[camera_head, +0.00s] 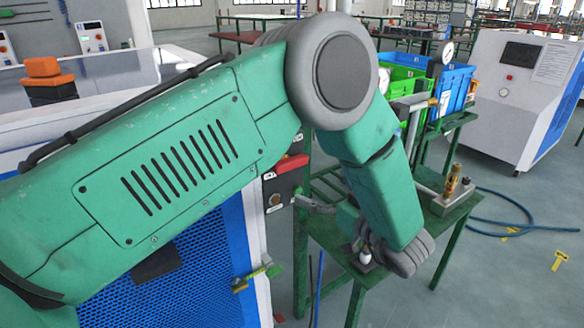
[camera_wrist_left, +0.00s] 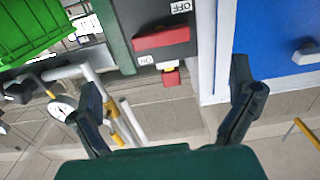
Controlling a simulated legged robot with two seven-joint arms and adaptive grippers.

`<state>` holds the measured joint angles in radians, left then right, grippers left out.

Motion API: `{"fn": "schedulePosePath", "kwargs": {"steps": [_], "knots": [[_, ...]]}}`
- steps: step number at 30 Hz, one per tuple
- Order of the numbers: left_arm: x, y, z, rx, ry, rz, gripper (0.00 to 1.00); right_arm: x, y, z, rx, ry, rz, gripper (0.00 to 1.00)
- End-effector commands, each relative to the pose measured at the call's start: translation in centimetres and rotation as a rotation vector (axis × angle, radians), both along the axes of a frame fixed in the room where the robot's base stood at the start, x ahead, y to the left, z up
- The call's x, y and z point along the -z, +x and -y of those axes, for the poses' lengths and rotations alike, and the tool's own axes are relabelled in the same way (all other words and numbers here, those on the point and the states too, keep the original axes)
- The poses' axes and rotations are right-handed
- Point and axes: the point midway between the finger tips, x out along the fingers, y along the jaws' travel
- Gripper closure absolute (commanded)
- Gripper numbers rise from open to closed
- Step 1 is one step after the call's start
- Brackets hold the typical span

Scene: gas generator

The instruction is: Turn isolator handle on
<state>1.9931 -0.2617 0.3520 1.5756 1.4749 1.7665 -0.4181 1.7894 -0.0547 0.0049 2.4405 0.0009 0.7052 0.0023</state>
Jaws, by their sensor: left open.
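The isolator handle is a red bar (camera_wrist_left: 161,39) on a dark box, seen ahead of my left gripper (camera_wrist_left: 166,78) in the left wrist view. An OFF label is by its upper right, and an ON label is below it to the left. A small red piece with a yellow band sits just below the bar. In the head view the red handle (camera_head: 291,163) shows partly behind my green arm. My left gripper's fingers are wide apart with nothing between them, and they look short of the handle. In the head view my forearm hides much of that gripper. My right gripper is not in view.
A blue-and-white cabinet (camera_head: 255,240) stands beside the isolator. A green frame table (camera_head: 330,240) carries brass fittings (camera_head: 453,180). Green and blue bins (camera_head: 455,85) stand behind. A blue hose (camera_head: 520,215) lies on the floor at the right.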

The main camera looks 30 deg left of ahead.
Motion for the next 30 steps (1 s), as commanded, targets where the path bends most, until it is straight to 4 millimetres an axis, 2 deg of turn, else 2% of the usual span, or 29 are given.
{"fn": "schedulePosePath", "kwargs": {"steps": [12, 18, 24, 30], "knots": [[0.0, 3.2, -7.8, -0.001, 0.000, 0.000, 0.00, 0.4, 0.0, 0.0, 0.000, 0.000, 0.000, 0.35], [0.0, 4.3, -10.6, 0.001, 0.001, -0.001, 0.00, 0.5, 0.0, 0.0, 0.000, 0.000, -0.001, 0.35], [0.0, 4.8, -11.7, 0.002, 0.001, 0.000, 0.00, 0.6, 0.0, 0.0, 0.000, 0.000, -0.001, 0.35], [0.0, 4.9, -11.8, 0.003, 0.001, 0.000, 0.00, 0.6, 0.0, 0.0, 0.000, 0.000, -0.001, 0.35]]}}
